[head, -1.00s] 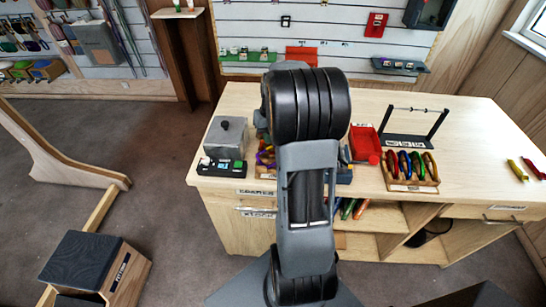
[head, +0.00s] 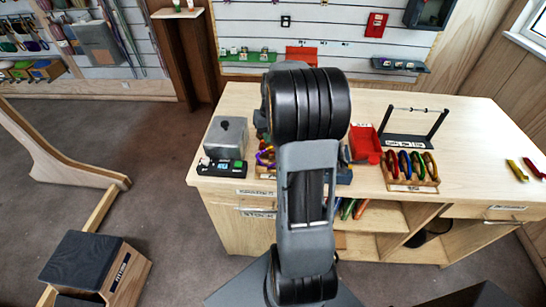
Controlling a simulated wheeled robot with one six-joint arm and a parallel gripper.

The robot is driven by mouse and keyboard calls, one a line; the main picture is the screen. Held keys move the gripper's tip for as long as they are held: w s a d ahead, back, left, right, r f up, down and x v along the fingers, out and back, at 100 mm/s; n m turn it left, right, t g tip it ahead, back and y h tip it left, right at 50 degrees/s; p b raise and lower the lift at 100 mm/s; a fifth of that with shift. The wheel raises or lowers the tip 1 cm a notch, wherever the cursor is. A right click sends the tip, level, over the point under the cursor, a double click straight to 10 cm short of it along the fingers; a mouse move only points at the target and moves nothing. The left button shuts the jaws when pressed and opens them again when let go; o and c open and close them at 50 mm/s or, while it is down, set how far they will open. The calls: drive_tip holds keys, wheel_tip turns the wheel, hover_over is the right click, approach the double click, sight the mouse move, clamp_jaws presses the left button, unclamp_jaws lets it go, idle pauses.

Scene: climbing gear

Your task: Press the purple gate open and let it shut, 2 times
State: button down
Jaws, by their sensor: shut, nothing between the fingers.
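A purple carabiner (head: 264,154) shows only in part at the left end of the workbench, just left of my arm. It is beside a wooden block with yellow and orange pieces, and my arm hides the rest of that spot. I cannot tell whether its gate is open or shut. My gripper is hidden behind my own arm links, so its place relative to the carabiner does not show.
The workbench (head: 470,145) has a grey box (head: 226,137) with a small black device (head: 222,167) at its left end. The bench's right side is mostly clear.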

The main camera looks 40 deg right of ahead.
drive_tip(key=shift+f+b, duration=0.3)
drive_tip(key=shift+f, duration=0.1)
idle(0.5)
drive_tip(key=shift+s+f+b, duration=0.1)
drive_tip(key=shift+f+b, duration=0.8)
drive_tip(key=shift+f, duration=0.4)
drive_tip(key=shift+r+p, duration=2.75)
drive_tip(key=shift+r, duration=0.9)
drive_tip(key=s+a+r+n+t, duration=0.1)
drive_tip(key=s+a+r, duration=0.1)
drive_tip(key=s+a, duration=0.2)
drive_tip(key=s+a+r+n+t+h, duration=0.1)
drive_tip(key=s+a+r+t, duration=0.1)
drive_tip(key=a, duration=0.7)
drive_tip(key=s+a+r+n+t, duration=0.1)
drive_tip(key=s+a+r, duration=0.3)
drive_tip(key=s+a, duration=0.2)
drive_tip(key=shift+s+a+r+n, duration=0.2)
drive_tip(key=shift+a+n, duration=0.1)
drive_tip(key=shift+a, duration=0.4)
